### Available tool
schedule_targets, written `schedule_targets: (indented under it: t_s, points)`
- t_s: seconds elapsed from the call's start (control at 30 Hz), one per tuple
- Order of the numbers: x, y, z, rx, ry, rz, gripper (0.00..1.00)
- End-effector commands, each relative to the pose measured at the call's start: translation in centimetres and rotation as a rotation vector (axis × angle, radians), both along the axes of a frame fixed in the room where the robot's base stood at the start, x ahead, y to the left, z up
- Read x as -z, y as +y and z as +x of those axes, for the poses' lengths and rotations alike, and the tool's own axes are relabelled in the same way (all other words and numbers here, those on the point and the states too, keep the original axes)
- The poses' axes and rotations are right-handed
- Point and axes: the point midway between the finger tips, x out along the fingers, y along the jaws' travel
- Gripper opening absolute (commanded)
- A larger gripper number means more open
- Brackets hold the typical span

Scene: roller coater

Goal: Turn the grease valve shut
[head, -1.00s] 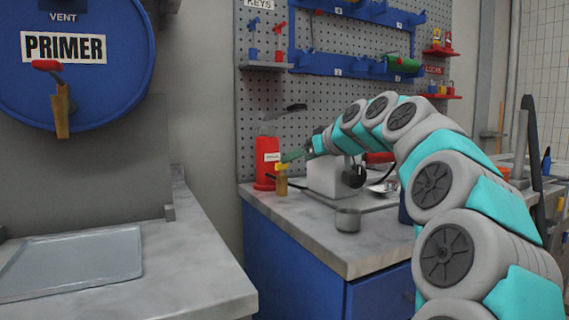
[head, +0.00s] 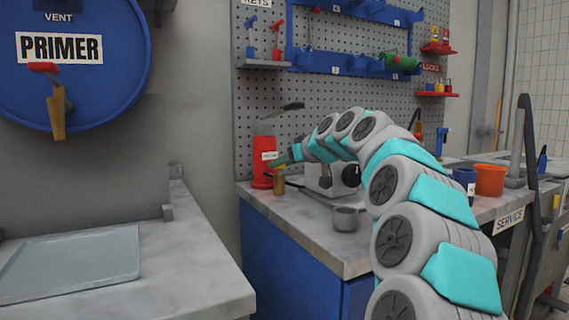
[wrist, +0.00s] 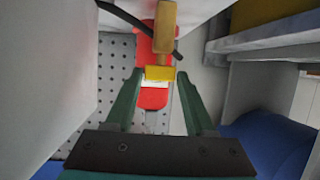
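A red canister (head: 265,147) with a white label stands on the back bench; I cannot read the label. In front of it is a small brass fitting (head: 279,183) with a yellow top, which looks like the grease valve. My gripper (head: 276,163) reaches in from the right, just above the fitting. In the wrist view, my gripper (wrist: 160,76) is open. The yellow piece (wrist: 160,73) lies between its fingertips with small gaps at both sides. The brass part (wrist: 164,28) extends beyond it, and the red canister (wrist: 152,98) shows behind.
A grey machine box (head: 325,180) with a black knob and a metal cup (head: 346,218) stand to the right on the bench. A pegboard (head: 330,117) rises behind. A blue PRIMER drum (head: 110,95) with a red-handled tap is at left. An orange pot (head: 490,180) is at right.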

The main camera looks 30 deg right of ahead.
Motion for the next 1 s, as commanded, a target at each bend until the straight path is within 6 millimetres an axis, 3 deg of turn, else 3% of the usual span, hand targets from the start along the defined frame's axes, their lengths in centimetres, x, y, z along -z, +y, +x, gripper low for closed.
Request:
schedule_targets:
  t_s: [0.03,0.47,1.0]
  points:
    - [0.00,0.00,0.00,0.000,0.000,0.000,0.47]
    - [0.00,0.00,-0.01,0.000,0.000,0.000,0.00]
    - [-0.13,0.44,-0.10,0.131,-0.001,-0.001,0.00]
